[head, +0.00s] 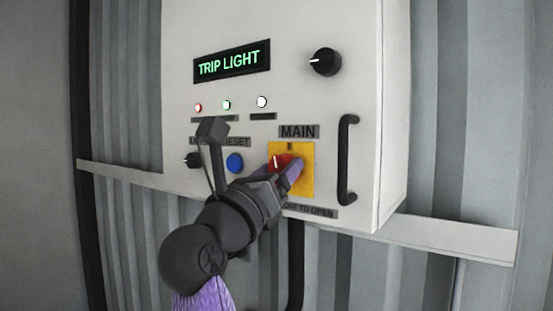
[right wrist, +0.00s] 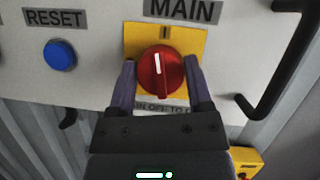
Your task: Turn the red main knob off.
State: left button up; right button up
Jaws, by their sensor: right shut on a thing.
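The red main knob (head: 276,163) sits on a yellow square plate (head: 306,158) under the MAIN label on a white panel. In the right wrist view the knob (right wrist: 161,73) is fully in sight. Its white pointer line stands nearly upright, tipped slightly left, towards the "I" mark above it. My right gripper (head: 283,172) reaches up to the knob from below. Its two purple fingers lie on either side of the knob, shut on it, as the right wrist view shows (right wrist: 160,80). My left gripper is not in view.
A blue RESET button (head: 235,163) is left of the knob. A black handle (head: 347,160) stands right of it. Above are a black dial (head: 324,62), three small lamps and a lit TRIP LIGHT sign (head: 232,62). A label below the knob is partly covered.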

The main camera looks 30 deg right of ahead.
jog(key=n+t+y+p, duration=0.1)
jog(key=n+y+p, duration=0.1)
jog(key=n+p, duration=0.2)
jog(key=n+t+y+p, duration=0.1)
jog(key=n+p, duration=0.4)
jog(key=p, duration=0.3)
jog(key=r+n+t+y+p, duration=0.1)
jog(key=n+y+p, duration=0.1)
jog(key=n+p, duration=0.3)
jog(key=shift+s+y+p, duration=0.1)
jog(key=shift+y+p, duration=0.2)
jog(key=shift+p, duration=0.35)
jog(key=shift+f+n+p, duration=0.15)
jog(key=shift+n+p, duration=0.2)
jog(key=shift+n, duration=0.25)
jog(key=shift+f+n+y, duration=0.1)
jog(key=shift+n+y, duration=0.3)
jog(key=shift+n, duration=0.3)
jog(key=shift+n+g+y+p, duration=0.3)
jog(key=shift+n+g+p, duration=0.1)
jog(key=shift+n, duration=0.6)
jog(key=o, duration=1.3)
jog(key=shift+f, duration=0.1)
